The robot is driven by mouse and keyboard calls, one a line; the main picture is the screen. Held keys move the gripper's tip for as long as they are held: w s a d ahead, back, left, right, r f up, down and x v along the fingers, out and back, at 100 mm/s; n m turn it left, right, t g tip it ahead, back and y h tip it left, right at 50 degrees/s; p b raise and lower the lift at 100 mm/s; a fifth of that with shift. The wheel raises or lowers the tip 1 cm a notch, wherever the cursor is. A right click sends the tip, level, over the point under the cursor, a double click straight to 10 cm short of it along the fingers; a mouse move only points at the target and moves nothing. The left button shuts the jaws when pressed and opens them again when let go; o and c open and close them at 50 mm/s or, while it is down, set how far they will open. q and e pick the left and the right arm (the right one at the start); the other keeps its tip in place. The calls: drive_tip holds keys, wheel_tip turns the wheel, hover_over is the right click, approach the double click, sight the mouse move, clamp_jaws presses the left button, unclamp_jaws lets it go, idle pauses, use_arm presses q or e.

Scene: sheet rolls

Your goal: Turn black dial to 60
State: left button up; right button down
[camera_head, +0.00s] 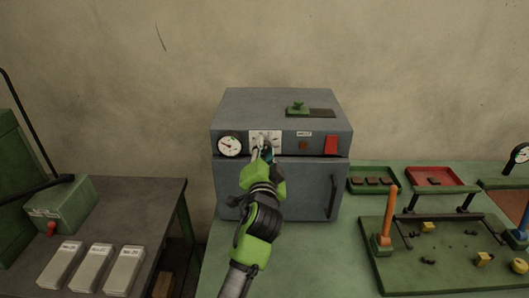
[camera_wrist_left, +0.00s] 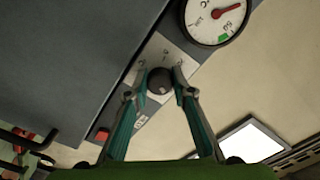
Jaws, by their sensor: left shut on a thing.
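The black dial (camera_wrist_left: 160,82) sits on a light scale plate on the front panel of a grey oven-like box (camera_head: 285,110). In the left wrist view the two fingers of my left gripper (camera_wrist_left: 161,85) stand on either side of the dial, shut on it. In the head view my left gripper (camera_head: 264,154) reaches up to the panel and covers the dial; the scale plate (camera_head: 265,137) shows just above it. The scale numbers are too small to read. My right gripper is in neither view.
A round gauge (camera_head: 230,145) is left of the dial, a red switch (camera_head: 331,145) right of it. The door handle (camera_head: 333,198) sticks out below. A green slider (camera_head: 298,107) is on top. Trays (camera_head: 373,180) and a green fixture board (camera_head: 400,270) stand at the right.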

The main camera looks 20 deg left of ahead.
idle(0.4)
use_arm(q)
drive_tip(key=o, duration=1.1)
drive_tip(key=shift+o, duration=0.2)
wheel_tip(320, 180, up, 10)
